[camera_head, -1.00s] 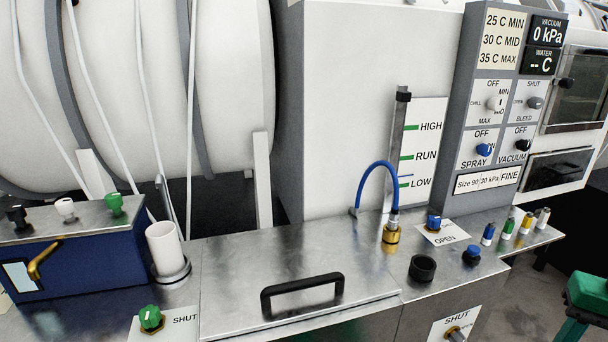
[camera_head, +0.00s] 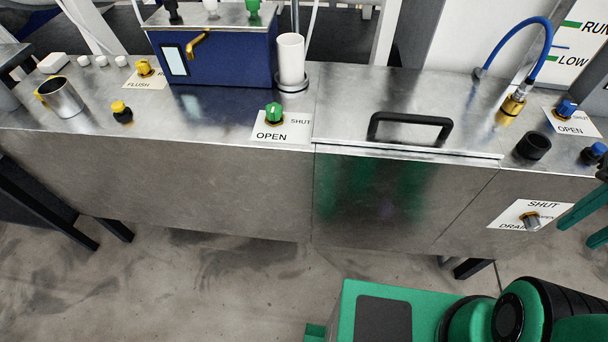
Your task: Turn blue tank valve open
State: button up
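The blue tank valve is a small blue knob (camera_head: 566,108) on a brass base, at the right of the steel bench top. Its white label (camera_head: 574,124) reads SHUT at the right and OPEN at the front. I cannot tell which word the knob points to. Green bars (camera_head: 584,208) with a dark part above them show at the right edge, cut off by the frame, well below and apart from the blue knob. They may be my gripper; I cannot tell its state. Nothing visible touches the knob.
A brass fitting (camera_head: 513,104) with a blue hose (camera_head: 520,28) stands left of the knob. A black cup (camera_head: 532,147) and a blue-topped button (camera_head: 594,153) stand in front. A handled lid (camera_head: 405,110), a green knob (camera_head: 273,112) and a drain knob (camera_head: 531,220) are nearby.

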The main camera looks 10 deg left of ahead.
aim_at(566, 108)
jog(key=u, duration=0.95)
jog(key=k, duration=0.55)
jog(key=z, duration=1.65)
jog(key=i, duration=1.05)
jog(key=u, duration=0.2)
